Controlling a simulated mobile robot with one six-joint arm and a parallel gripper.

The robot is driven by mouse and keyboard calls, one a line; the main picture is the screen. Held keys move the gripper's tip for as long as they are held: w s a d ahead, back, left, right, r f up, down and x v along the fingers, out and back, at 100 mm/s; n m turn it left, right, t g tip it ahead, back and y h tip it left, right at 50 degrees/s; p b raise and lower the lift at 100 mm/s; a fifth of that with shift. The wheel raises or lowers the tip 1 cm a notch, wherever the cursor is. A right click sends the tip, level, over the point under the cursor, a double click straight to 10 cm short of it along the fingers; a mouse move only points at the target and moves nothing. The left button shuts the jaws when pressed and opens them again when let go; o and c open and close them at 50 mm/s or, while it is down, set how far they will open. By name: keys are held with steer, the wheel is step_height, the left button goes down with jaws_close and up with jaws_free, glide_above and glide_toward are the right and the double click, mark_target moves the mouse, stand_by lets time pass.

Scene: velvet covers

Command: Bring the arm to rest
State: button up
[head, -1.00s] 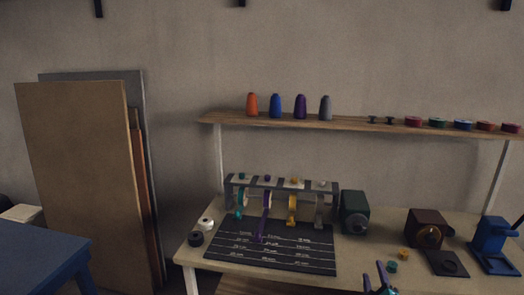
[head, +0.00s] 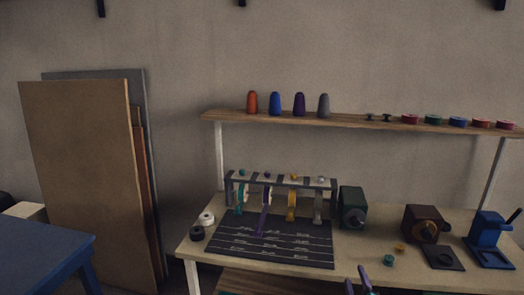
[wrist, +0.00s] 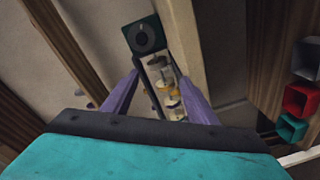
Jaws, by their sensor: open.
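My gripper (head: 357,281) shows at the bottom edge of the head view, in front of the workbench (head: 300,276). Only the purple fingers show there; the rest of the arm is out of frame. In the wrist view my gripper (wrist: 159,77) has its two purple fingers spread apart, with nothing held between them. Beyond the fingertips, the wrist view shows the dark green box (wrist: 144,36) and the ribbon rack (wrist: 160,84), both away from the fingers.
The bench carries a black marked mat (head: 272,243), a green box (head: 352,208), a brown machine (head: 423,224) and a blue press (head: 491,238). A blue table (head: 40,255) stands at left.

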steer(key=s+a+f+g+y, duration=0.1)
steer(key=s+a+f+g, duration=0.1)
steer(key=a+f, duration=0.35)
steer(key=s+a+f+g, duration=0.1)
steer(key=a+f+g, duration=0.15)
steer(key=f, duration=0.55)
steer(key=s+a+f+m+g+b, duration=0.1)
steer(key=s+a+f+m+g, duration=0.15)
steer(key=s+f, duration=0.45)
steer(key=s+a+f+m+g+b, duration=0.1)
steer(key=s+a+f+m+g, duration=0.25)
steer(key=f, duration=0.65)
steer(key=s+a+f+m+g, duration=0.1)
steer(key=s+f+g, duration=0.2)
steer(key=s, duration=0.6)
steer(key=s+a+f+g, duration=0.1)
steer(key=s+f+g, duration=0.25)
steer(key=s, duration=0.45)
steer(key=s+r+m+g, duration=0.1)
steer(key=s+m+g, duration=0.1)
steer(key=s, duration=0.4)
steer(key=s+a+r+m+g, duration=0.1)
steer(key=s+r+m+g, duration=0.1)
steer(key=s+g, duration=0.2)
steer(key=s, duration=0.2)
steer(key=shift+s+y, duration=0.35)
steer(key=shift+y, duration=0.05)
steer(key=shift+a, duration=0.15)
steer(key=shift+c, duration=0.5)
